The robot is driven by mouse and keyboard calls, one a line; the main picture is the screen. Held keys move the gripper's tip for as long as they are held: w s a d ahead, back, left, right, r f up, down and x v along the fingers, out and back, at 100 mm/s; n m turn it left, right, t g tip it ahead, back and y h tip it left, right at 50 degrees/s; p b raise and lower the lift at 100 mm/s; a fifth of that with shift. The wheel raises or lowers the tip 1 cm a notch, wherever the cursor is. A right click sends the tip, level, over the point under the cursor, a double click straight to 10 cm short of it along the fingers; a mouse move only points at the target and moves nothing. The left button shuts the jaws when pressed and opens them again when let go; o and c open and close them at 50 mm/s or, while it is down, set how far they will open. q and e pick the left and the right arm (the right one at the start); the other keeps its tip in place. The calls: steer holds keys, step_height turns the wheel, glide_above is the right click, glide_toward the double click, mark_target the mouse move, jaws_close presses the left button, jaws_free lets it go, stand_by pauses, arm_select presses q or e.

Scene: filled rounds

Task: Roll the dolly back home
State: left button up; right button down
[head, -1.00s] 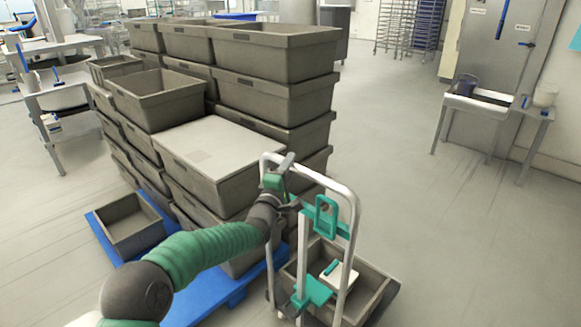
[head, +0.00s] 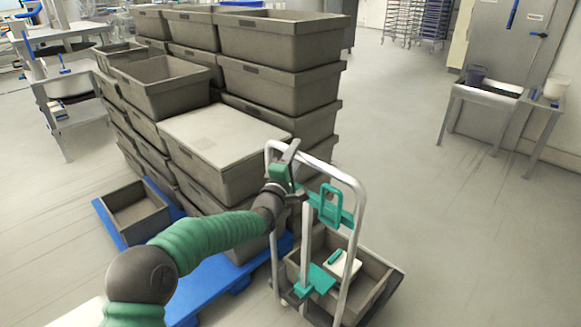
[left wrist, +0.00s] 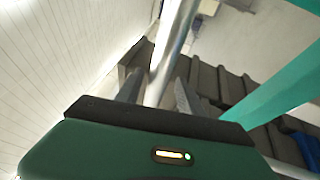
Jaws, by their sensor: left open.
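The dolly has a silver tubular handle frame (head: 354,205) with teal fittings and carries a grey crate (head: 378,268) low down. A white box with a teal part (head: 342,265) sits in that crate. My left gripper (head: 290,153) is at the top left corner of the handle frame. In the left wrist view the silver tube (left wrist: 174,45) runs between the two open fingers (left wrist: 158,88), which stand on either side of it. Whether they touch it I cannot tell. My right gripper is not in view.
Tall stacks of grey crates (head: 280,85) stand on a blue pallet (head: 205,292) directly left of the dolly. A low grey crate (head: 137,212) sits on the pallet's left corner. A sink table (head: 492,95) stands at the right wall. The floor right of the dolly is clear.

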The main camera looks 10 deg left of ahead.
arm_select(q)
steer(key=p+v, duration=0.1)
steer(key=v, duration=1.5)
steer(key=shift+s, duration=0.15)
steer(key=shift+d+f, duration=0.1)
steer(key=s+a+f+m+g+y, duration=0.1)
steer(key=s+f+m+g, duration=0.3)
steer(key=f, duration=0.3)
steer(key=s+a+f+m+g+y, duration=0.1)
steer(key=s+f+m+g+y, duration=0.1)
steer(key=s+f+m+g, duration=0.3)
steer(key=s+a+f+m+g+y, duration=0.1)
steer(key=s+a+f+m+g, duration=0.15)
steer(key=s, duration=0.45)
steer(key=s+a+f+m+g, duration=0.2)
steer(key=s+f+g, duration=0.1)
steer(key=s, duration=0.4)
steer(key=s+a+f+m+g+y, duration=0.1)
steer(key=s+a+f+m+g, duration=0.15)
steer(key=s, duration=0.45)
steer(key=w+p+v, duration=0.3)
steer(key=p+v, duration=1.3)
steer(key=p, duration=0.1)
steer(key=shift+r, duration=0.35)
steer(key=shift+d+r, duration=0.1)
